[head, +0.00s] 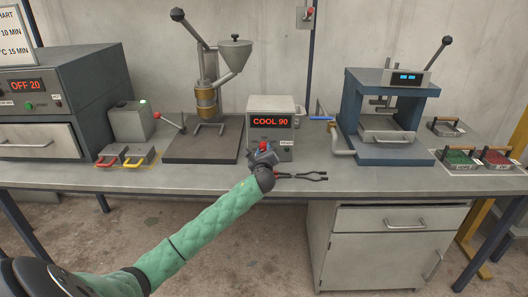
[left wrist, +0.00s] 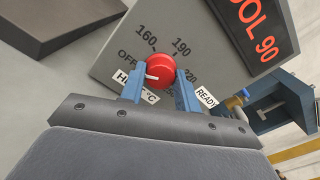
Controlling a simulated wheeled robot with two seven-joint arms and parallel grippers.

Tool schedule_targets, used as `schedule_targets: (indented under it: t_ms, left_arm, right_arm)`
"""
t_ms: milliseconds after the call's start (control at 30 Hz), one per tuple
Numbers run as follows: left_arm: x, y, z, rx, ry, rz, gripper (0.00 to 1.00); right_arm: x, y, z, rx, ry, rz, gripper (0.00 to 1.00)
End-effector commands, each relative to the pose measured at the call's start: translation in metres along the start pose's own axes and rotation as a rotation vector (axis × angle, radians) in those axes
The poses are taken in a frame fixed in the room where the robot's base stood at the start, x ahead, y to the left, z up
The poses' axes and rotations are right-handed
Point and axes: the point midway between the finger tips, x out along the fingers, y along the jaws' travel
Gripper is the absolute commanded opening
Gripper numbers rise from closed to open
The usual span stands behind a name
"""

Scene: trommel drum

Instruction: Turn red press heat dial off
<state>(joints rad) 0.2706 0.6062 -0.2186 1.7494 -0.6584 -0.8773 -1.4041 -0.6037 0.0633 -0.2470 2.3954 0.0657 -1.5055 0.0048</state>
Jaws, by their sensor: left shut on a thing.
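The red heat dial (left wrist: 160,70) is on the sloped grey face of a control box (head: 257,104) whose red display reads COOL 90. Around the dial are the marks OFF, 160, 190 and 220. Its white pointer line lies toward the left, on the side near OFF; I cannot tell if it is exactly on it. My left gripper (left wrist: 160,88) has its blue fingers on both sides of the dial and is shut on it. In the head view the left gripper (head: 264,150) covers part of the dial. My right gripper is not in view.
Black tongs (head: 302,177) lie at the bench's front edge, right of my gripper. A blue press (head: 360,125) stands right of the box, a lever machine with a funnel (head: 235,56) left. An oven (head: 60,100) is far left. Trays of red and green bits are far right.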

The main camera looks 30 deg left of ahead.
Motion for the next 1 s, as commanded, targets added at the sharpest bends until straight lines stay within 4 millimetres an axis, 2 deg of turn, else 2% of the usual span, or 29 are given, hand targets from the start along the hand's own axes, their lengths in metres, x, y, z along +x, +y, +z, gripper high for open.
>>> schedule_targets:
  t_ms: [33, 133, 400, 533, 800, 1000]
  left_arm:
    - [0.0, 0.0, 0.0, 0.0, 0.0, 0.0, 0.34]
    - [0.0, 0.0, 0.0, 0.0, 0.0, 0.0, 0.53]
    - [0.0, 0.0, 0.0, 0.001, 0.0, 0.0, 0.54]
    - [-0.007, 0.0, -0.001, 0.001, 0.0, 0.0, 0.54]
    - [-0.047, 0.001, -0.002, 0.002, 0.001, -0.001, 0.54]
    - [-0.07, 0.001, -0.001, 0.001, 0.001, 0.0, 0.54]
  right_arm:
    - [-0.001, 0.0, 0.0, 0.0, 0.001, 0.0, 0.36]
    - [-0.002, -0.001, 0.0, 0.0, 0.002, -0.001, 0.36]
    - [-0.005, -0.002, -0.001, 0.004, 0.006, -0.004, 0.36]
    - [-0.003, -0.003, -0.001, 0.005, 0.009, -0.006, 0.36]
    - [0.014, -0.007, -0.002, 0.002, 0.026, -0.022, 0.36]
    - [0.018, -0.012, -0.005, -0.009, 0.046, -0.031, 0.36]
